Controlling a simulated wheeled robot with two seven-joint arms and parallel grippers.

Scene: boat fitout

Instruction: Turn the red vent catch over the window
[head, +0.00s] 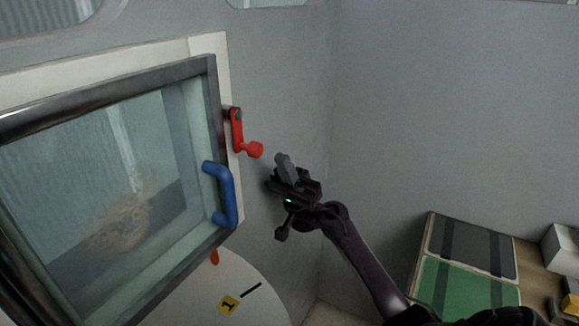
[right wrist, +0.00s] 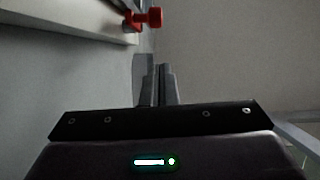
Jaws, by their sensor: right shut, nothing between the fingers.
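The red vent catch (head: 238,130) sits on the white frame at the right edge of the window (head: 110,170). Its arm hangs down from a dark pivot and ends in a round red knob. The catch also shows at the top of the right wrist view (right wrist: 142,19). My right gripper (head: 283,160) is shut and empty, to the right of the knob and slightly below it, apart from it. Its closed fingers (right wrist: 159,80) also show in the right wrist view, below the knob. My left gripper is not in view.
A blue handle (head: 228,195) is on the window's right side, below the catch. A smaller red part (head: 214,257) shows under the window. A round white surface (head: 210,295) bears a yellow label. Green and dark panels (head: 465,290) lie at the lower right. The grey wall to the right is bare.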

